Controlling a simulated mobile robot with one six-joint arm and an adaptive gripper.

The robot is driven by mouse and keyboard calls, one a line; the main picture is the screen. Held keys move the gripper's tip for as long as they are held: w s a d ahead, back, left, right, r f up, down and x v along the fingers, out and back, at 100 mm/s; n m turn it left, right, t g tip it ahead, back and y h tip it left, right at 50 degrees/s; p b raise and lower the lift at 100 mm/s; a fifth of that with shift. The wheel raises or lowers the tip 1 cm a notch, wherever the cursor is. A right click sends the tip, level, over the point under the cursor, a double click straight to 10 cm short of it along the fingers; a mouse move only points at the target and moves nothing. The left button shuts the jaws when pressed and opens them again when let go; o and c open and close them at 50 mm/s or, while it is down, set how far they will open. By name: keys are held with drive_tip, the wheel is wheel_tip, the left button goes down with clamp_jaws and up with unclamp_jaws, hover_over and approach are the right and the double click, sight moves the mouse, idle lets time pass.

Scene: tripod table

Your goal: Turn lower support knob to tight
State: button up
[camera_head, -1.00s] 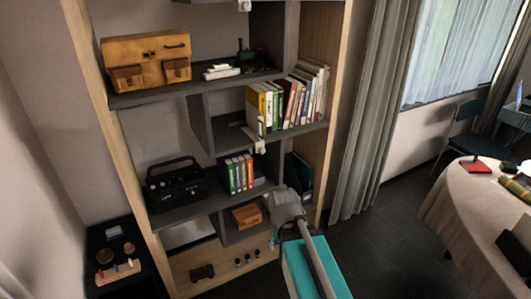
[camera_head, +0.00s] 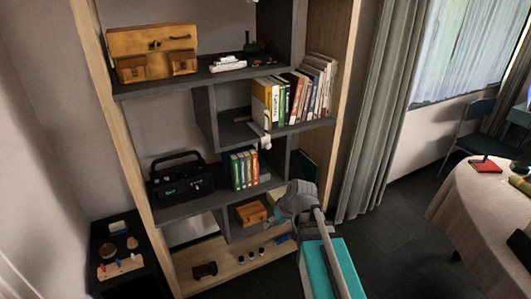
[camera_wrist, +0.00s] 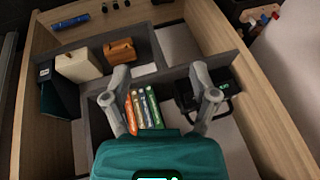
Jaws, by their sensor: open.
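A small white fitting (camera_head: 266,138) shows at the front edge of the middle shelf, below the row of books, in the head view. A piece of another white fitting (camera_head: 250,2) is cut off at the top edge. Both are too small to tell whether a knob is there or how it is turned. In the wrist view my gripper (camera_wrist: 160,70) is open and empty, its two fingers spread in front of the lower shelves. I cannot make out a knob between the fingers.
The bookcase has stepped grey shelves with books (camera_head: 295,95), an orange case (camera_head: 152,50), a black radio (camera_head: 181,178), several binders (camera_head: 243,170) and an orange box (camera_head: 251,213). A black stand (camera_head: 135,283) is at left. A clothed round table (camera_head: 465,218) is at right. Dark floor (camera_head: 385,240) lies between.

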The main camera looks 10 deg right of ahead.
drive_tip(key=w+a+n+t+y+b, duration=0.1)
drive_tip(key=w+n+t+y+b, duration=0.2)
drive_tip(key=w, duration=0.6)
drive_tip(key=m+t+b, duration=0.3)
drive_tip(key=t+b, duration=0.3)
drive_tip(key=t, duration=0.5)
approach(269, 146)
drive_tip(key=shift+h, duration=0.4)
drive_tip(key=v, duration=0.4)
drive_tip(key=shift+s+a+r, duration=0.15)
drive_tip(key=shift+a, duration=0.1)
drive_tip(key=x, duration=1.3)
drive_tip(key=shift+w+a, duration=0.1)
drive_tip(key=shift+w, duration=0.25)
